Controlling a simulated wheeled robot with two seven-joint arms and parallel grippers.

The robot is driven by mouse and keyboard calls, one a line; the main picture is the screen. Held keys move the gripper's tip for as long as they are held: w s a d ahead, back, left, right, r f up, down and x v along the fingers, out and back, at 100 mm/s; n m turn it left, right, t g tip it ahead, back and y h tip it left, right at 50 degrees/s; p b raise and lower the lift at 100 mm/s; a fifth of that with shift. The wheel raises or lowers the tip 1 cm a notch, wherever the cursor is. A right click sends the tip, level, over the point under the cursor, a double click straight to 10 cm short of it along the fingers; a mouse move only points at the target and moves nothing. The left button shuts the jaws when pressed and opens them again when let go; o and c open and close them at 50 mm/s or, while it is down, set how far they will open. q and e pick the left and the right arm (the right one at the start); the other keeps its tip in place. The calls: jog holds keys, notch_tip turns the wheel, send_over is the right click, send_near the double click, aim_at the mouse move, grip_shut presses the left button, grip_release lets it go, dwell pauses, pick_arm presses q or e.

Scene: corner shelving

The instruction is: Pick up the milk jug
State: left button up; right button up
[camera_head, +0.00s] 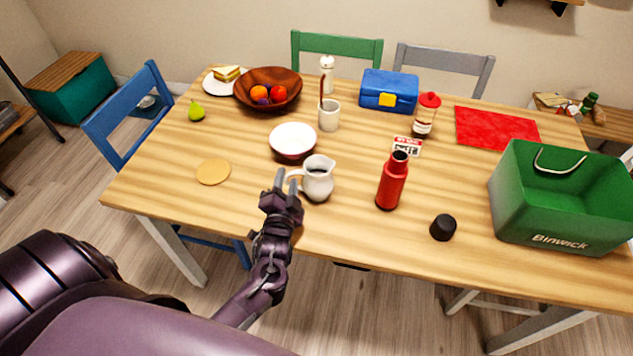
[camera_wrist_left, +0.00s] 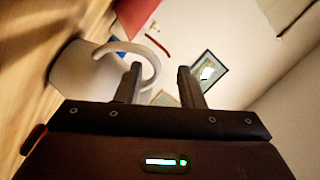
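The white milk jug (camera_head: 318,180) stands upright on the table near its front edge, with its handle toward the left. My left gripper (camera_head: 282,178) is just left of the jug, at the handle side, with its two fingers apart. In the left wrist view the jug (camera_wrist_left: 78,72) is at the left, and its curved handle reaches toward the fingers. The left gripper (camera_wrist_left: 160,85) is open there, with the handle's loop close to one finger. I cannot tell whether they touch. My right gripper is not in view.
A white bowl (camera_head: 293,140) stands just behind the jug. A red bottle (camera_head: 392,182) and a black cap (camera_head: 443,228) are to its right, then a green bag (camera_head: 540,205). A round tan coaster (camera_head: 213,172) lies left, with clear table around it.

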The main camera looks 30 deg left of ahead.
pick_arm(q)
jog(key=x, duration=0.4)
jog(key=shift+w+f+p, duration=0.15)
jog(key=shift+w+p, duration=0.15)
jog(key=shift+p, duration=0.05)
grip_shut()
